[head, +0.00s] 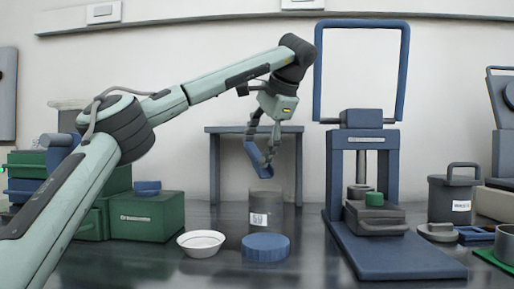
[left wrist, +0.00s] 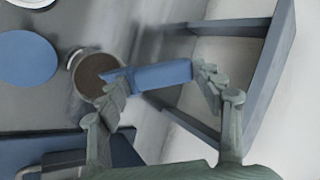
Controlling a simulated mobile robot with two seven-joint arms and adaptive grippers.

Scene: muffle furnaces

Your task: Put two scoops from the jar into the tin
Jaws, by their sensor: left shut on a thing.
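My left gripper (head: 263,143) is shut on a blue scoop (head: 257,158), which hangs tilted above the jar. The jar (head: 265,213) is a dark grey cylinder with a white label, standing on the dark bench. In the left wrist view the jar's round mouth (left wrist: 92,75) is open and shows brown contents. There the scoop (left wrist: 163,74) lies between my left gripper's fingers (left wrist: 162,88), its left end overlapping the jar's rim. I cannot tell for sure which vessel is the tin; a white shallow dish (head: 201,244) stands front left of the jar. My right gripper is out of view.
A blue disc (head: 265,247) lies in front of the jar. A blue press-like stand (head: 365,200) rises close on the right. A small grey table (head: 214,150) stands behind. Green boxes (head: 147,217) are at left; a dark lidded canister (head: 453,197) and green-rimmed pan (head: 496,260) are at right.

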